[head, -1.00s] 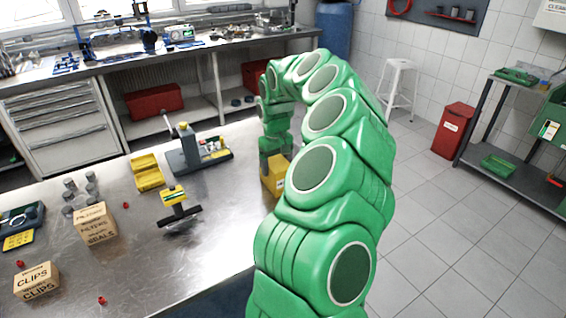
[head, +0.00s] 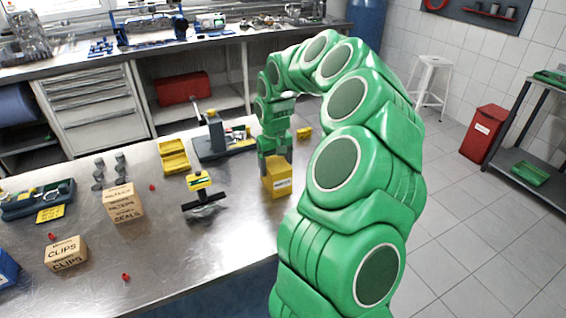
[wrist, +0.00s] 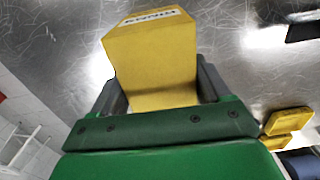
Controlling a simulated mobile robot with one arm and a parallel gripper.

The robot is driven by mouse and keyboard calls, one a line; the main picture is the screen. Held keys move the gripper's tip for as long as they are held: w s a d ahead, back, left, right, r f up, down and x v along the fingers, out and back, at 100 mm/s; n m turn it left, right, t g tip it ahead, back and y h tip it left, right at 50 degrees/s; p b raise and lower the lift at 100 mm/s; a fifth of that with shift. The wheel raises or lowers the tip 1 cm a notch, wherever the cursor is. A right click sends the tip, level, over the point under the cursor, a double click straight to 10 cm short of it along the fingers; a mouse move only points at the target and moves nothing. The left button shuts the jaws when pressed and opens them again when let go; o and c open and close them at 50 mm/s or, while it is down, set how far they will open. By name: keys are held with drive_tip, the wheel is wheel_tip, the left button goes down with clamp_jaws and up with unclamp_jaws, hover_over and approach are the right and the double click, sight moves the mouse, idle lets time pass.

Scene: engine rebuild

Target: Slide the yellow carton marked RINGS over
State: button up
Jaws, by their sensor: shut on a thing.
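The yellow carton (head: 277,180) stands upright on the steel bench, near its right end in the head view. It has a white label on its side, which reads RINGS upside down in the wrist view (wrist: 150,50). My gripper (head: 275,162) reaches down from above and is shut on the carton. In the wrist view a grey finger of my gripper (wrist: 158,88) lies against each side of the carton. The label side faces away from my palm there.
A black stand with a yellow top (head: 199,182) is left of the carton. An open yellow box (head: 174,158) and a grey fixture (head: 217,137) are farther back. A small yellow block (head: 304,133) lies behind the carton. FILTERS SEALS (head: 123,203) and CLIPS (head: 66,254) cartons stand left.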

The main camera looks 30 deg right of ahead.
drive_tip(key=shift+a, duration=3.05)
drive_tip(key=o, duration=1.2)
wheel_tip(320, 180, up, 8)
drive_tip(key=shift+f, duration=0.1)
